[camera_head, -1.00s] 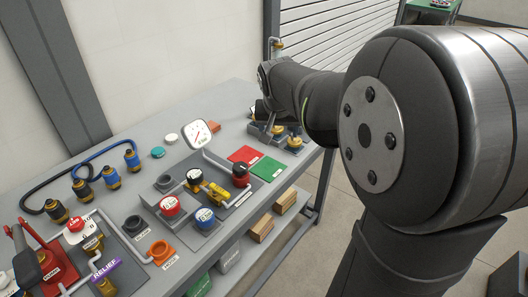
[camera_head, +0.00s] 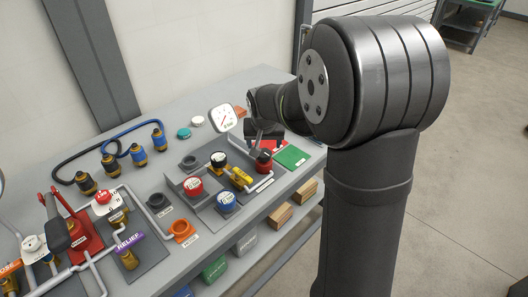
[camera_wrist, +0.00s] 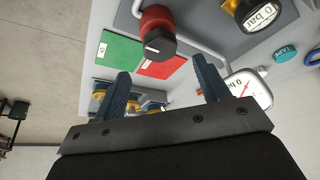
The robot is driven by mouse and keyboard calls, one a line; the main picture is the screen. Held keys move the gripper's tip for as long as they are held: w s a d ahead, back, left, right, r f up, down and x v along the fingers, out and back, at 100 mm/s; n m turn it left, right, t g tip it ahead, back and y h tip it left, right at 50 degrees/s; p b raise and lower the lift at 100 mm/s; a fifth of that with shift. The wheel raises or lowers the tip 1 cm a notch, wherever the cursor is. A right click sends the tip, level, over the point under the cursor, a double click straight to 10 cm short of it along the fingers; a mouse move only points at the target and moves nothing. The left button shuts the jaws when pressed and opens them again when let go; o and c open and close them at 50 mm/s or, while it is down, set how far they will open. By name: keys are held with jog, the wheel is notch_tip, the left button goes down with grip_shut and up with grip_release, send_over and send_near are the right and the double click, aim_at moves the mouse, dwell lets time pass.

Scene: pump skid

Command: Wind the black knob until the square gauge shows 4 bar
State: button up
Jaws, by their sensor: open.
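The black knob (camera_wrist: 160,42) sits on a red body, which shows upper middle in the wrist view; in the head view this red-and-black fitting (camera_head: 264,162) stands at the right end of the grey panel. The square gauge (camera_wrist: 247,90) has a white face, a red needle and a label that seems to read 0 bar; in the head view it (camera_head: 223,118) stands behind the panel. My gripper (camera_wrist: 163,77) is open and empty, its blue fingers apart and short of the knob. In the head view my gripper (camera_head: 263,136) is just behind the knob, partly hidden by my arm.
A round black-rimmed gauge (camera_head: 218,159) on a yellow fitting, a red gauge (camera_head: 193,187) and a blue gauge (camera_head: 227,202) stand left of the knob. A green mat (camera_head: 291,156) lies to its right. Pipes run around the knob and square gauge.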

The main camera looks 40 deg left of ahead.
aim_at(264, 153)
jog(key=x, duration=0.6)
jog(key=shift+w+a+f, duration=0.15)
jog(key=shift+f, duration=0.25)
jog(key=shift+c, duration=0.5)
jog(key=c, duration=0.9)
